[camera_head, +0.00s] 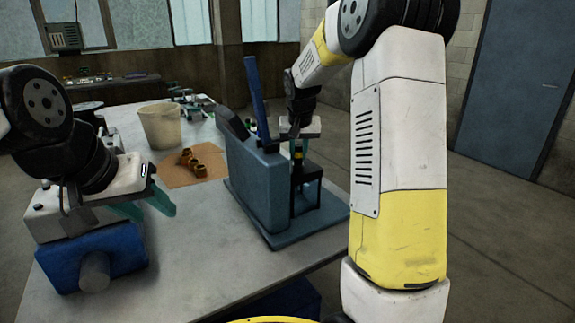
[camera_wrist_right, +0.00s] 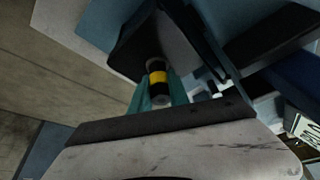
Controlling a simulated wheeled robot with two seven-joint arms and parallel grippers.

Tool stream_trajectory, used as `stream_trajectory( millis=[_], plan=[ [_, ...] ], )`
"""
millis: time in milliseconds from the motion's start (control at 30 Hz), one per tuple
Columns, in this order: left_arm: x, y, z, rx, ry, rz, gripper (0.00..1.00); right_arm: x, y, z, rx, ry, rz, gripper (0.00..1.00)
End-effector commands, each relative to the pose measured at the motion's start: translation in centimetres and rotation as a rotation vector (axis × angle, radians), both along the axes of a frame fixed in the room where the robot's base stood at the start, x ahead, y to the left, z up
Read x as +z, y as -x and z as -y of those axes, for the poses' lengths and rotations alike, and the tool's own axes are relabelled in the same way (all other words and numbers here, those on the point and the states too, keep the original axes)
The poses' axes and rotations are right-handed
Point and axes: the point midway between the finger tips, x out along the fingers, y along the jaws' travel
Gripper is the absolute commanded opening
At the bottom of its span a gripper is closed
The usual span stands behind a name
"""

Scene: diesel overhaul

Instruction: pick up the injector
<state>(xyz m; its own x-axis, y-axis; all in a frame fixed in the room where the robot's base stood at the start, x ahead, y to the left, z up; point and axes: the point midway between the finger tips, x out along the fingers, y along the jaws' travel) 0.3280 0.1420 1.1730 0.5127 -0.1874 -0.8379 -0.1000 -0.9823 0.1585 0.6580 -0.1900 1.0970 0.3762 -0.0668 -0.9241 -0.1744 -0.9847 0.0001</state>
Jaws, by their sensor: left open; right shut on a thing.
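The injector (camera_wrist_right: 158,84) is a dark cylinder with a yellow band and a grey end. It stands upright at the side of the blue bench device (camera_head: 258,185) in the head view, where its yellow band (camera_head: 298,154) shows. My right gripper (camera_head: 298,146) is shut on its upper end; its teal fingers (camera_wrist_right: 157,95) flank it in the wrist view. The injector's lower end is in front of the device's dark stand, and I cannot tell whether it touches it. My left gripper (camera_head: 150,203) is open and empty, above the table's left side near a blue block (camera_head: 92,258).
The blue device has a tall lever (camera_head: 257,98) close to my right arm. A beige bucket (camera_head: 160,126) and a brown mat (camera_head: 178,177) with several brass parts (camera_head: 200,167) lie behind. The table's front middle (camera_head: 190,275) is clear.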

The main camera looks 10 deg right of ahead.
Motion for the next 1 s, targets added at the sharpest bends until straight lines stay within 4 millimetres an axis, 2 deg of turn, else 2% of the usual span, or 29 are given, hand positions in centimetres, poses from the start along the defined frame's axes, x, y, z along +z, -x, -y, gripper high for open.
stream_trajectory(
  millis=[400,567,767,1000],
  plan=[
    [0.0,0.0,0.0,0.000,0.000,0.000,0.45,0.2,-0.1,0.0,0.000,0.000,0.003,0.00],
    [0.0,0.0,0.0,0.000,0.000,0.000,0.45,1.2,-0.1,0.0,0.000,0.000,0.005,0.00],
    [0.0,0.0,0.0,0.000,0.000,0.000,0.45,4.1,-0.1,0.0,0.000,-0.001,0.006,0.00],
    [0.0,0.0,0.0,0.000,0.000,0.000,0.45,8.8,-0.1,0.0,-0.001,0.000,0.007,0.00]
  ],
)
